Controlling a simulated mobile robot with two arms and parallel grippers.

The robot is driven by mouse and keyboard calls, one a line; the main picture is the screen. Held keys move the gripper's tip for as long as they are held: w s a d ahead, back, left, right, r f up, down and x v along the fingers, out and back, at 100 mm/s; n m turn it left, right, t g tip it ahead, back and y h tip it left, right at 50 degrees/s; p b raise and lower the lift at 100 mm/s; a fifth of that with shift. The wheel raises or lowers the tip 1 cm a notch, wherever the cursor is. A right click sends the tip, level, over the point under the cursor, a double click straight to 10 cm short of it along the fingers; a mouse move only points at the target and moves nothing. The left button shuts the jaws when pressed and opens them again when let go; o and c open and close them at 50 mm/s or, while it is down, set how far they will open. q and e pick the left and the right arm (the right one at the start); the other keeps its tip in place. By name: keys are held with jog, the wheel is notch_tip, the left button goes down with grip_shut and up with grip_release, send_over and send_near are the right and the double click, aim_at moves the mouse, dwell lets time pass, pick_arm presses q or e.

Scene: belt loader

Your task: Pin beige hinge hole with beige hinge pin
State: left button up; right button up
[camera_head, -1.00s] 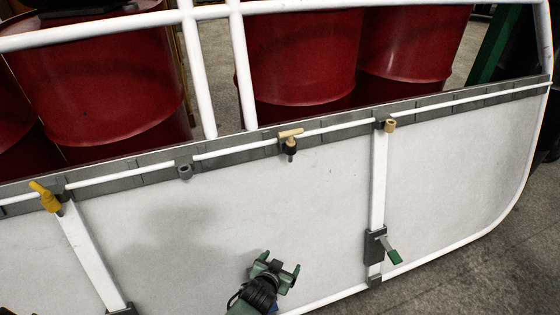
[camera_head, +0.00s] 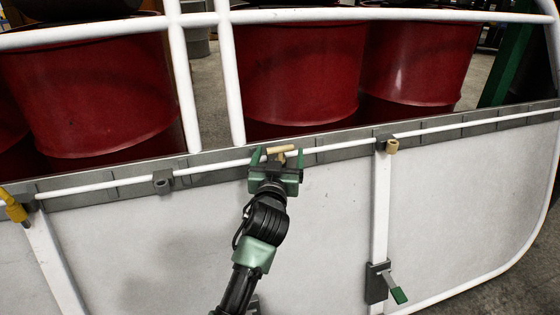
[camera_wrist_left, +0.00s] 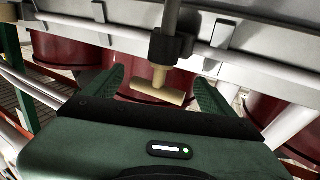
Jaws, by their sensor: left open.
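The beige hinge pin (camera_head: 280,149) has a T-shaped handle and sits at the grey rail, its lower part hidden behind my left gripper. My left gripper (camera_head: 277,154) is open, with a green finger on each side of the pin's handle. In the left wrist view the pin (camera_wrist_left: 158,90) stands between the two open fingers (camera_wrist_left: 158,92), apart from both, with its stem at a dark bracket (camera_wrist_left: 170,46). The beige hinge hole (camera_head: 391,146) is a short ring on the rail to the right, above a white vertical bar. My right gripper is not in view.
A yellow pin (camera_head: 14,206) is at the rail's far left, and a grey ring (camera_head: 162,182) sits left of my gripper. A green-handled latch (camera_head: 391,287) is on the vertical bar at lower right. Red drums (camera_head: 300,70) stand behind the white rails.

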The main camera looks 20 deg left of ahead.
pick_arm(q)
jog(key=shift+w+a, duration=0.15)
jog(key=shift+w, duration=0.55)
jog(key=c, duration=1.6)
jog(key=shift+o, duration=0.2)
jog(key=shift+r, duration=0.35)
notch_tip(320, 180, up, 9)
jog(key=shift+r+p, duration=0.2)
jog(key=shift+p, duration=0.95)
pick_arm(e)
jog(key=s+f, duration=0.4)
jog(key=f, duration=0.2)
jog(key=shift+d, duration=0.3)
